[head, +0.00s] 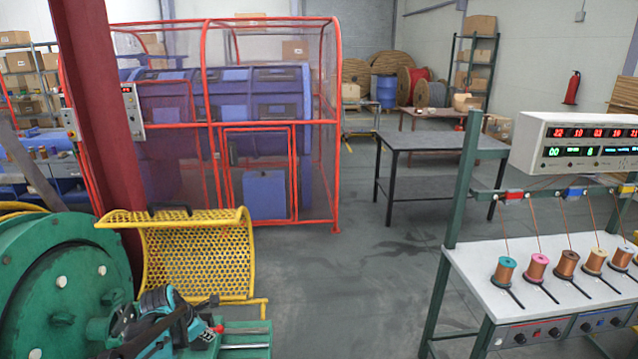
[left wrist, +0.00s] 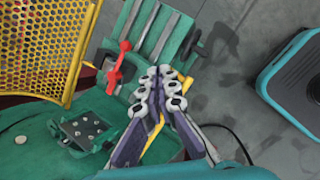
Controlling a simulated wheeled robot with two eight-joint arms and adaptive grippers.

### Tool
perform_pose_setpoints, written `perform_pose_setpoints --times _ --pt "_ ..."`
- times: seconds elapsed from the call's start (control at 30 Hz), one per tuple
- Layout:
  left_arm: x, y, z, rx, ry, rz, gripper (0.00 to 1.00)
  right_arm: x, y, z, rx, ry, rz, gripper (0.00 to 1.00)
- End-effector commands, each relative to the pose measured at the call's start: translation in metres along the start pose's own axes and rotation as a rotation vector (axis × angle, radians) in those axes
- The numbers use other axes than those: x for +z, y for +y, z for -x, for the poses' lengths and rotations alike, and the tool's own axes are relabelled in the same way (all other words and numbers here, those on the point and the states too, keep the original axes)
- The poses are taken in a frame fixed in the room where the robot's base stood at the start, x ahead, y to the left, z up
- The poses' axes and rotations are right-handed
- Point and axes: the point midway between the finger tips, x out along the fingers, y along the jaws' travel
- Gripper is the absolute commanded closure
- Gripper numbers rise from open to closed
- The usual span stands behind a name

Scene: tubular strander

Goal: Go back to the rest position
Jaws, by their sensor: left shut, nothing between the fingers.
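My left gripper (head: 207,303) is low in the head view, over the green bed of the machine at the lower left. In the left wrist view the same gripper (left wrist: 160,88) is shut, its fingers together with nothing between them. Beneath it are the green machine bed with grey rails (left wrist: 152,35) and a red handle (left wrist: 117,70). The gripper appears close to these parts; whether it touches them I cannot tell. My right gripper is in neither view.
A green round machine housing (head: 50,265) and a yellow perforated guard (head: 200,262) stand close to my left arm. A red post (head: 100,110) rises behind. A white bench (head: 520,300) with several wire spools is at right. The floor (head: 350,285) between is clear.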

Motion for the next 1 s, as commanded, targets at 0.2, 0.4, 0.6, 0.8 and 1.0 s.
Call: perform_pose_setpoints --times 0.2,0.4,0.6,0.8,1.0 --pt "0.021 -0.077 0.079 0.047 0.021 -0.685 1.0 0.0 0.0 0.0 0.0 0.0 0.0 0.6" --pt "0.014 -0.147 0.129 0.089 0.058 -1.318 1.0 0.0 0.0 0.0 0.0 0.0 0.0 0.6" --pt "-0.009 -0.21 0.155 0.128 0.116 -1.915 1.0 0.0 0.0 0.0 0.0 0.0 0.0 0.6" --pt "-0.029 -0.245 0.16 0.15 0.169 -2.294 1.0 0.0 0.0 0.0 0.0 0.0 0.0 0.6" --pt "-0.034 -0.252 0.16 0.155 0.187 -2.4 1.0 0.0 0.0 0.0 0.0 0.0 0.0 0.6"
